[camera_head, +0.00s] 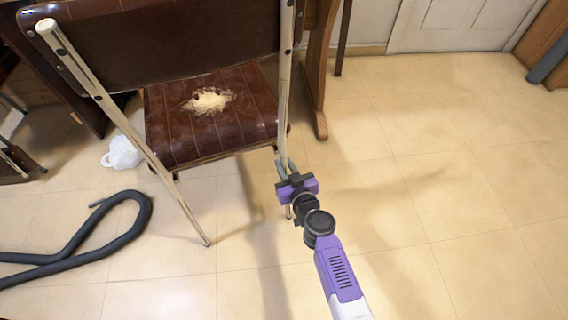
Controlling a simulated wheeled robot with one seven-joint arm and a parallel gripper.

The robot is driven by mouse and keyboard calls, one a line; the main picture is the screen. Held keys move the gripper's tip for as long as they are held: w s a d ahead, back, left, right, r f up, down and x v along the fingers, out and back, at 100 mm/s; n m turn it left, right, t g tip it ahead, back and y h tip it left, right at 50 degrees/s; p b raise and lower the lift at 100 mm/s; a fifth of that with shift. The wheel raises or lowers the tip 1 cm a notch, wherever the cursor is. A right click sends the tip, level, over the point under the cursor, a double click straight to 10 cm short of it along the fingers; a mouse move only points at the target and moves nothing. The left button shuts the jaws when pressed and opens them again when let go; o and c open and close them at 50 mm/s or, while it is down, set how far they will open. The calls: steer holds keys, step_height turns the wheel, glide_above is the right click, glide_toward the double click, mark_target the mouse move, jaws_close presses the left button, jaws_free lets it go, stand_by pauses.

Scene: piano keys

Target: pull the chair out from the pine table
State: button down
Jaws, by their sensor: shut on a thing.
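The chair (215,130) has a dark brown seat with a torn pale patch, a brown backrest and pale metal tube legs. It stands upright at the upper left with its backrest towards me. My gripper (288,176) is at the lower part of the chair's right rear tube, shut on it. My gripper covers part of this tube. A wooden upright with a foot (317,75), seemingly part of the pine table, stands just right of the chair. The tabletop cannot be made out.
A dark hose (95,247) curls on the floor at the lower left. A white crumpled item (122,152) lies left of the chair. A white door (455,24) is at the back. The tiled floor on the right and in front is clear.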

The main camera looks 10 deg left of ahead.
steer(key=s+d+b, duration=0.1)
steer(key=s+d, duration=0.4)
steer(key=s, duration=0.4)
steer(key=s+d, duration=0.4)
steer(key=s, duration=0.5)
steer(key=shift+d+b, duration=0.4)
stand_by(1.8)
steer(key=c, duration=1)
jaws_free()
steer(key=s+d+b, duration=0.3)
steer(key=s+d, duration=0.1)
steer(key=s, duration=0.4)
steer(key=shift+s+d+b, duration=0.3)
steer(key=shift+d+b, duration=0.1)
